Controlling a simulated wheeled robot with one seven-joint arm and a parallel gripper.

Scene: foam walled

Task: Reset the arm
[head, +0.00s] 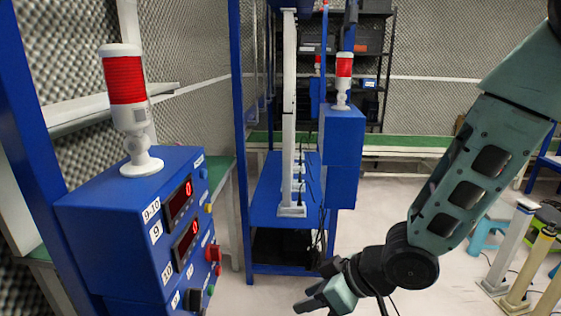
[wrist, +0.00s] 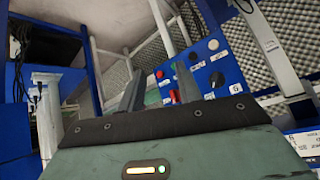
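My gripper (head: 316,286) hangs at the lower middle of the head view, at the end of my bent green-grey arm. It points left, toward the blue control box (head: 115,230), with clear space between them. In the wrist view my gripper (wrist: 160,90) shows two dark fingers standing apart, with nothing held between them. I cannot tell the exact distance from the fingers to the panel.
A red-and-white signal lamp (head: 126,100) stands on the control box. A second blue box (head: 342,145) with a lamp (head: 343,75) stands farther back beside a blue bench (head: 270,195). Posts (head: 510,245) and a light blue stool (head: 487,235) are at right. Pale floor (head: 385,215) lies open between.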

